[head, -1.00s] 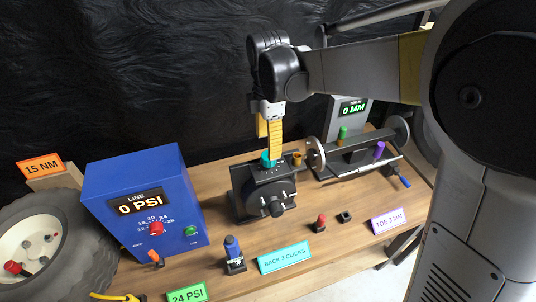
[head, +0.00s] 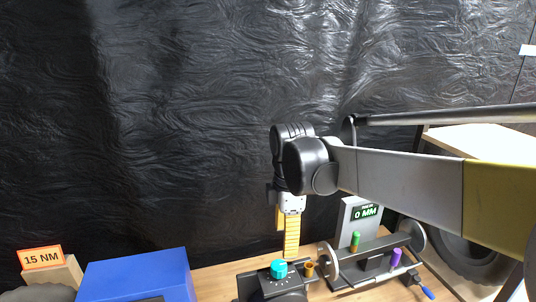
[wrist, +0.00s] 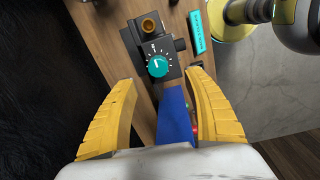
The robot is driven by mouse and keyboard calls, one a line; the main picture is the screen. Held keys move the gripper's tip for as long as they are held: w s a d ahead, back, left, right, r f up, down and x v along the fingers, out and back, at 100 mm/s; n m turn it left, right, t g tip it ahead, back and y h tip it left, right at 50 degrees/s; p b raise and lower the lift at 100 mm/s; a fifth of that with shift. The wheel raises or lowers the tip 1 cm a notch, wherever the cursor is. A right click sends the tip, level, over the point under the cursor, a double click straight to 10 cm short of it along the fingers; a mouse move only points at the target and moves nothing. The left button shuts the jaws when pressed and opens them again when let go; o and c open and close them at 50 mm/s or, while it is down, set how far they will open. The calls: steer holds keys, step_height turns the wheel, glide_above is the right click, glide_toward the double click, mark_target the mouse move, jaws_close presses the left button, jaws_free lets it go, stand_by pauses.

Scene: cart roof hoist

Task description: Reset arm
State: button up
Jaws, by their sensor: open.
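My gripper (head: 291,256) hangs from my arm with its yellow fingers pointing down, just above and beside the teal knob (head: 278,269) on the dark device (head: 252,287). In the wrist view the yellow fingers of my gripper (wrist: 160,77) are spread wide with nothing between them. The teal knob (wrist: 157,66) shows beyond the fingertips, on the dark device (wrist: 134,40) with a brass cup (wrist: 150,25). I see no contact between fingers and knob.
A blue box (head: 140,275) and a "15 NM" sign (head: 41,257) stand at the left. At the right are a gauge reading 0 MM (head: 345,207) and a bar rig with green (head: 355,240) and purple (head: 396,257) pegs. A black sheet (head: 180,120) hangs behind.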

steer(key=s+d+f+m+t+b, duration=0.3)
steer(key=s+d+m, duration=0.4)
steer(key=m, duration=0.3)
steer(key=s+d+f+m+t+b, duration=0.3)
steer(key=s+d+f+m, duration=0.2)
steer(key=s+d+m, duration=0.2)
steer(key=s+m, duration=0.2)
steer(key=shift+s+m+t, duration=0.3)
steer(key=shift+s+m, duration=0.1)
